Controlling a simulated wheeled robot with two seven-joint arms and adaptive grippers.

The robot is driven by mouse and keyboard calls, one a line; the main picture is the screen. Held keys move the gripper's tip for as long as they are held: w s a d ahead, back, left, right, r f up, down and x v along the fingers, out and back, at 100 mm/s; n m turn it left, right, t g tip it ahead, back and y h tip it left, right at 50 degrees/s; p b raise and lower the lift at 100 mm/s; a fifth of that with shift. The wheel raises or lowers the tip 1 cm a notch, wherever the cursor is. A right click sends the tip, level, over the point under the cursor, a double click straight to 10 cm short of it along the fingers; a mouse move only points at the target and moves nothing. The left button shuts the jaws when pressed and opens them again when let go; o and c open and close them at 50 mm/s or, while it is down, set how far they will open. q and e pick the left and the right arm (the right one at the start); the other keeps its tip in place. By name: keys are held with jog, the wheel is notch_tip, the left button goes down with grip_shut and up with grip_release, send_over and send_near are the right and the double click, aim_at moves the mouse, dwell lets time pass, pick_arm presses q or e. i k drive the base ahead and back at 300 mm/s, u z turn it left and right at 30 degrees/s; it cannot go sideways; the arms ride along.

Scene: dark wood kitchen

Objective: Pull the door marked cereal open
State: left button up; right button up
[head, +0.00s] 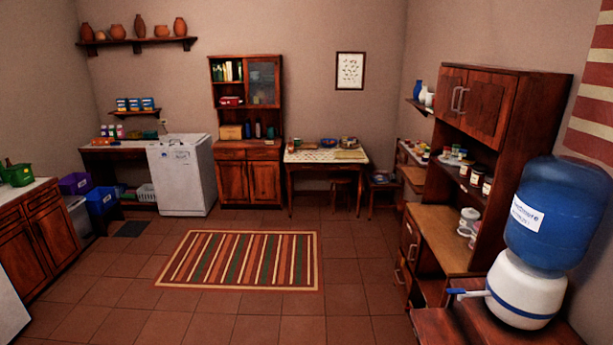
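No door with a readable cereal mark shows in the head view; lettering is too small or absent at this distance. The tall wooden cupboard on the right has a closed pair of upper doors (477,104) with pale upright handles. The cupboard at the back wall has a glass upper door (263,83) and a pair of lower wooden doors (249,182), which look closed. The left counter has wooden lower doors (38,245), also closed as far as I can tell. Neither of my grippers is in view.
A striped rug (240,260) lies on the open tiled floor in the middle. A blue water bottle on a white dispenser (525,290) stands close at right. A white appliance (182,178), a small table (325,157) and stools (381,190) line the back.

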aim_at(411, 239)
jog(key=u, duration=0.1)
jog(key=i, duration=2)
jog(key=z, duration=0.5)
jog(key=i, duration=1.8)
jog(key=z, duration=0.5)
